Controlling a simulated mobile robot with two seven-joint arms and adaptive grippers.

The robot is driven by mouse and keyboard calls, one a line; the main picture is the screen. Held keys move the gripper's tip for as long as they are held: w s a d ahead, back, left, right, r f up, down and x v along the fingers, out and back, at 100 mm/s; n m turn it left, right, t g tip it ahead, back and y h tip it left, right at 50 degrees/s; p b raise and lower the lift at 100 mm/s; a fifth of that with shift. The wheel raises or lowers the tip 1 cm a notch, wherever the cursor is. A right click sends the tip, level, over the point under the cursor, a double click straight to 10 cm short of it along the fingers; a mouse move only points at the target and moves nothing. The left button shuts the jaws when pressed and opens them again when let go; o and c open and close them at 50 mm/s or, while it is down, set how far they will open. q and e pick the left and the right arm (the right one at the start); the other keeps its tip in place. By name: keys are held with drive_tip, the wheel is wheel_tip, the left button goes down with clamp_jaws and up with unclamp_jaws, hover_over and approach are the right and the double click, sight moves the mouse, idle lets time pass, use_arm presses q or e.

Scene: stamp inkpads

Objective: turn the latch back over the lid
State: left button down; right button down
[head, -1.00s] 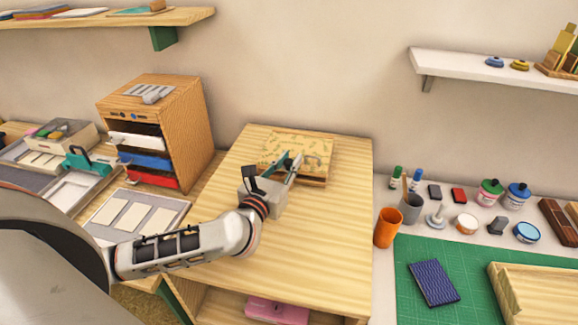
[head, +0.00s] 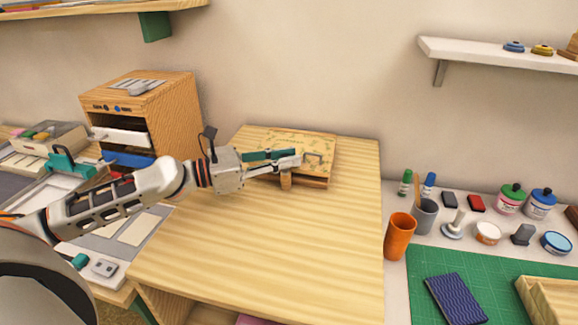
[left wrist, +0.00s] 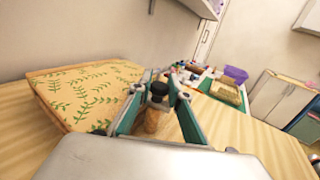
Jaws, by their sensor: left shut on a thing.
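The wooden box (head: 318,183) stands at the back of the light wood table. The lid also fills the left side of the left wrist view (left wrist: 85,95). My left gripper (head: 297,158) is at the box's front edge, its fingers lying sideways and partly covering the lid. It is shut on the latch (left wrist: 153,119), a small wooden piece with a dark knob between the green-padded fingers. The latch's lower part (head: 286,181) shows below the fingers. My right gripper is not in view.
A wooden drawer cabinet (head: 158,110) stands to the left. The table (head: 270,250) in front of the box is bare. To the right are an orange cup (head: 399,236), a grey cup (head: 425,215), ink jars and a green mat (head: 500,262). A white shelf (head: 490,58) hangs above.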

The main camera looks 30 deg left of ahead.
use_arm(q)
drive_tip(key=shift+f+m+g+h+b, duration=0.15)
drive_tip(key=shift+m+g+h+b, duration=0.75)
drive_tip(key=shift+g+h, duration=0.15)
drive_tip(key=shift+g, duration=0.25)
drive_tip(key=c, duration=1.9)
unclamp_jaws()
drive_tip(key=shift+v, duration=6)
